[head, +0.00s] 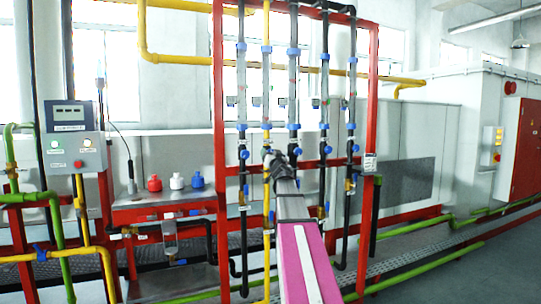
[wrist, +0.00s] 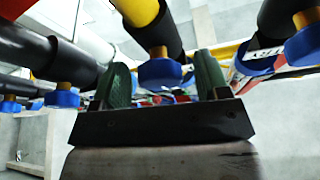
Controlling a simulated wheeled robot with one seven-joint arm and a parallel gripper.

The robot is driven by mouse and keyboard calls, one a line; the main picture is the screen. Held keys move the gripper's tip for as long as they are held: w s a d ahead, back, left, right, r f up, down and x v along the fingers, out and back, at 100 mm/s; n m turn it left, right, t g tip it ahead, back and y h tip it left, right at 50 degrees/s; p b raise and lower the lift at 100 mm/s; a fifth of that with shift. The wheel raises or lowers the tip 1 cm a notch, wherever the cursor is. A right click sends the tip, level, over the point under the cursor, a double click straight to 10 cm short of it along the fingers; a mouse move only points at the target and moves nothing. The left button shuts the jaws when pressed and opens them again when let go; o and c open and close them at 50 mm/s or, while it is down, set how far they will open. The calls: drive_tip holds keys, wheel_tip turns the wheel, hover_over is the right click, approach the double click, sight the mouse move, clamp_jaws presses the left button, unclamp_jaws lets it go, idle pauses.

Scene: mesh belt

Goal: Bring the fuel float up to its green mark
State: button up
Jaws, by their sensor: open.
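Several clear flow tubes with blue fittings hang in a red frame. The one on the yellow line, the fuel tube (head: 266,82), is second from the left. I cannot make out its float or green mark. My gripper (head: 270,154) is in front of the lower part of that line and hides its valve in the head view. In the wrist view my gripper (wrist: 160,82) is open, with a green pad on each side. A blue knob (wrist: 158,74) on a brass stem, below a yellow and black pipe (wrist: 150,25), shows between the pads. I cannot tell whether they touch it.
Other blue knobs (wrist: 62,98) sit to either side in the wrist view. In the head view, neighbouring pipes stand close by. A grey control box (head: 75,138) is at the left, and red, white and blue small containers (head: 176,181) stand on a shelf. Open floor lies at the lower right.

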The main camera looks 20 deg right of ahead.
drive_tip(key=shift+w, duration=0.2)
drive_tip(key=c, duration=0.9)
drive_tip(key=shift+c, duration=0.2)
